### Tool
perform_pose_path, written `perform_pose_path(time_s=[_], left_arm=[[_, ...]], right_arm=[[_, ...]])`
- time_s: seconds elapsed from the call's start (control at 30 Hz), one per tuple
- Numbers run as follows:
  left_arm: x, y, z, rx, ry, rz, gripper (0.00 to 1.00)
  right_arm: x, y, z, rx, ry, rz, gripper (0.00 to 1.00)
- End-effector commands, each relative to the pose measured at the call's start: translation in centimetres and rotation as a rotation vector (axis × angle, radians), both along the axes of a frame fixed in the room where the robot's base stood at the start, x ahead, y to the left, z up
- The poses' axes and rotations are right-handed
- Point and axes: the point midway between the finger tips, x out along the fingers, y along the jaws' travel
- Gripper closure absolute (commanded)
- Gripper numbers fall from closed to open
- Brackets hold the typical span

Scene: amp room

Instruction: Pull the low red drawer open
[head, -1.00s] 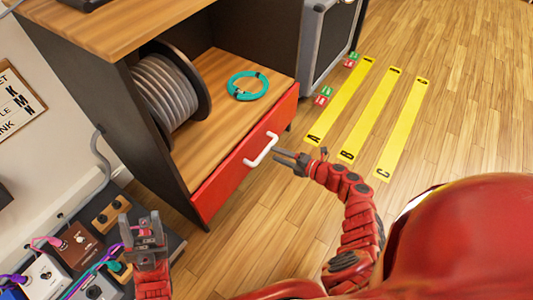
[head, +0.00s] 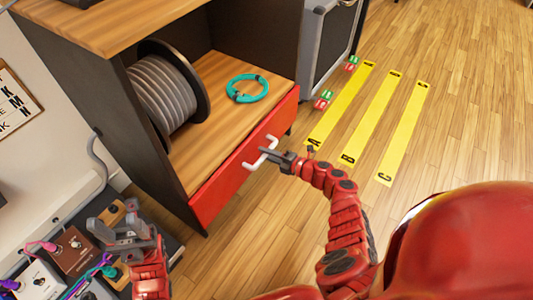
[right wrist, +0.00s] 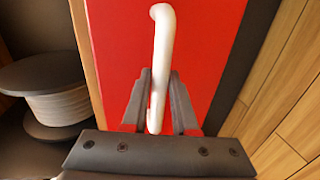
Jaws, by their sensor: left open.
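The low red drawer (head: 222,185) is at the bottom of the dark cabinet, its front flush below the wooden shelf, so it looks closed. Its white bar handle (head: 275,142) sits mid-front. My right gripper (head: 268,154) is at the handle. In the right wrist view the right gripper's fingers (right wrist: 160,95) lie on both sides of the white handle (right wrist: 162,45), close against it, with the red drawer front (right wrist: 215,45) behind. My left gripper (head: 108,230) is open and empty at the lower left, over the pedal area, away from the drawer.
A cable reel (head: 165,92) and a teal cable coil (head: 247,88) sit on the shelf (head: 215,125) above the drawer. Effect pedals (head: 72,250) stand at the lower left. Yellow strips (head: 368,120) lie on the floor to the right. The wooden floor (head: 250,215) before the drawer is clear.

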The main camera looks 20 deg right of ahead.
Motion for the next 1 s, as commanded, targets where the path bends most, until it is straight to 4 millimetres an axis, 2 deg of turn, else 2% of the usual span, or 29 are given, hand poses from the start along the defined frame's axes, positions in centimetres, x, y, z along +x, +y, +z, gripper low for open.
perform_pose_path(time_s=[0.03, 0.13, 1.0], left_arm=[[0.0, 0.0, -0.01, 0.0, 0.0, 0.0, 0.5], [0.0, 0.0, -0.01, 0.0, 0.0, 0.0, 0.5], [0.01, -0.01, -0.03, 0.0, 0.001, 0.0, 0.5]], right_arm=[[0.01, -0.01, 0.01, 0.0, 0.0, 0.0, 0.84], [0.0, 0.0, 0.0, 0.0, 0.0, 0.0, 1.0], [-0.02, -0.04, -0.03, -0.001, 0.001, -0.001, 1.0]])
